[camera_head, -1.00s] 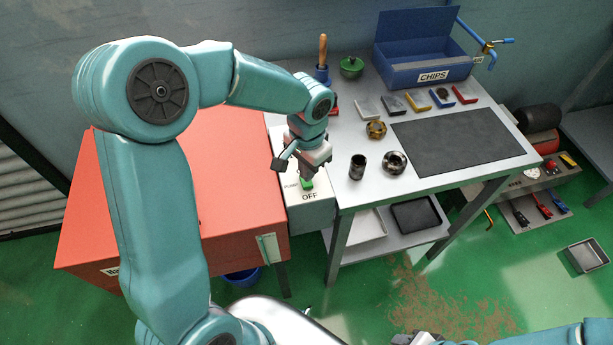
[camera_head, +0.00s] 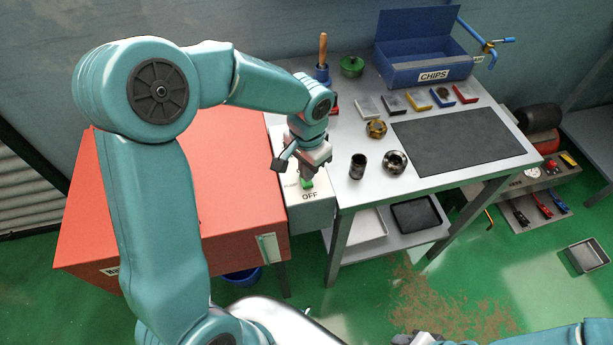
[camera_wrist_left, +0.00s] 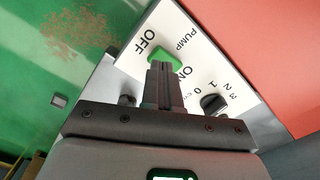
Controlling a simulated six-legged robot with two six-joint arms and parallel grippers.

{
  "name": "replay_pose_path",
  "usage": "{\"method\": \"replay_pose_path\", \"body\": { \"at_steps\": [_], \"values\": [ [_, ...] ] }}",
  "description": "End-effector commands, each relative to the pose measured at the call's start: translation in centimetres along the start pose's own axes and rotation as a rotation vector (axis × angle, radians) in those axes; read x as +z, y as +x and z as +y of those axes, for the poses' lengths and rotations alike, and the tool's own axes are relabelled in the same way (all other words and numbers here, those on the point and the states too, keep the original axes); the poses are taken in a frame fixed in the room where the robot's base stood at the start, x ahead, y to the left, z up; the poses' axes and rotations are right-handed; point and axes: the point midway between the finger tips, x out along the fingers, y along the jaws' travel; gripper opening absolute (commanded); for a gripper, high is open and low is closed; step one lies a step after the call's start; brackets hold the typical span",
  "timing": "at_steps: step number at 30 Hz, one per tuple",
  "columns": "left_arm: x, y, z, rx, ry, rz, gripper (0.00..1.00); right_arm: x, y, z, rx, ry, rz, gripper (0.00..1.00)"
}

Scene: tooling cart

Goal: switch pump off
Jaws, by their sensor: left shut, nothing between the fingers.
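The pump switch is a green rocker (camera_head: 307,184) on a pale control box (camera_head: 311,212) marked PUMP and OFF. The green rocker also shows in the left wrist view (camera_wrist_left: 164,59), between the words OFF and ON. My left gripper (camera_head: 306,176) is shut and empty, pointing down at the switch. In the left wrist view its fingertips (camera_wrist_left: 160,66) lie over the near edge of the green rocker, on the ON side. Whether they touch it I cannot tell. My right gripper (camera_head: 416,339) is only partly seen at the bottom edge.
A black rotary knob (camera_wrist_left: 213,104) with numbers sits beside the switch. A red cabinet (camera_head: 240,200) stands left of the box. The grey table (camera_head: 350,200) on the right bears a dark cup (camera_head: 357,166), a metal ring (camera_head: 395,162) and a black mat (camera_head: 463,142).

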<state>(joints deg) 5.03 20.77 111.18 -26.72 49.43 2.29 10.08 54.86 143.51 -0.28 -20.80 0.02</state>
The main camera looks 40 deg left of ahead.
Motion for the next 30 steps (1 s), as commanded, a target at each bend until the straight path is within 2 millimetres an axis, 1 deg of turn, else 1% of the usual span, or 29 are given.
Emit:
{"method": "replay_pose_path", "body": {
  "at_steps": [30],
  "values": [
    [0.0,1.6,0.0,0.000,0.000,0.000,0.00,0.0,1.3,0.5,0.000,0.000,0.000,0.43]
  ]
}}
